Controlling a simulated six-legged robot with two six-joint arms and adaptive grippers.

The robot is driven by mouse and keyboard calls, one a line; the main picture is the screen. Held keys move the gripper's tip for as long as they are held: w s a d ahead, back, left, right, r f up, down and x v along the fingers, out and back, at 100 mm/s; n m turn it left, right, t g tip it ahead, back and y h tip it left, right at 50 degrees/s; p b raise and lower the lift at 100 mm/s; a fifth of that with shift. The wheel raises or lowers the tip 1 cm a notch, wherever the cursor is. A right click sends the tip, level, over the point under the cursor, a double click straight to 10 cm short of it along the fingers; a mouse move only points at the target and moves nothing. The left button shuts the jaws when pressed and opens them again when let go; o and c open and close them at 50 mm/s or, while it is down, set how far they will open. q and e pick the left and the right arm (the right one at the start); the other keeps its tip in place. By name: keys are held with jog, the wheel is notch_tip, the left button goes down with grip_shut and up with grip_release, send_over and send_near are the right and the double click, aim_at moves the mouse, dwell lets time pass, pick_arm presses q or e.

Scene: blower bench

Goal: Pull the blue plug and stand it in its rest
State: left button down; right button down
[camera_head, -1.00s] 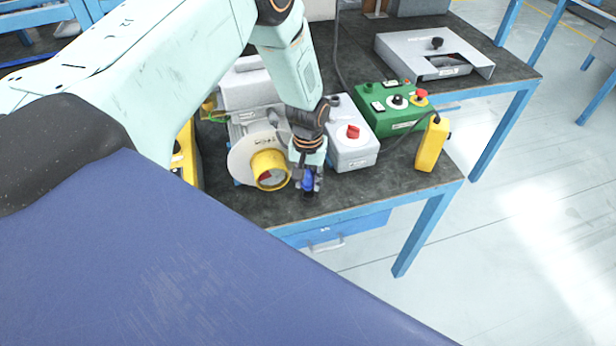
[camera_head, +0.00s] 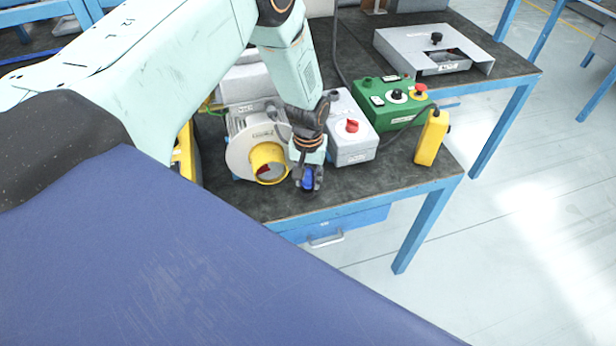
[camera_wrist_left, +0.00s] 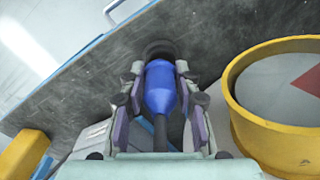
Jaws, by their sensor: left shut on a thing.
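My left gripper (camera_head: 309,178) is shut on the blue plug (camera_head: 307,182), over the bench near its front edge. In the left wrist view the plug (camera_wrist_left: 160,88) sits between the two fingers (camera_wrist_left: 158,84), its dark cable end towards the camera. A dark round shape (camera_wrist_left: 158,48) shows at the plug's far end; I cannot tell whether it is part of the plug or the rest. I cannot tell whether the plug touches the bench. My right gripper is not in view.
The blower (camera_head: 250,148) with its yellow outlet (camera_head: 268,163) is close on the left. A grey box with a red knob (camera_head: 350,140), a green control box (camera_head: 385,105) and a yellow pendant (camera_head: 431,138) stand to the right. The bench front (camera_head: 400,180) is bare.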

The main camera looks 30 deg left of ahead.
pick_arm(q)
jog(key=shift+w+a+f, duration=0.1)
jog(key=shift+a+f, duration=0.05)
jog(key=shift+f, duration=0.15)
jog(key=shift+f+b, duration=0.15)
jog(key=shift+b, duration=0.15)
jog(key=shift+f, duration=0.2)
jog(key=c, duration=0.9)
grip_release()
jog(key=shift+r, duration=0.1)
notch_tip(320, 180, up, 12)
jog(key=shift+f, duration=0.1)
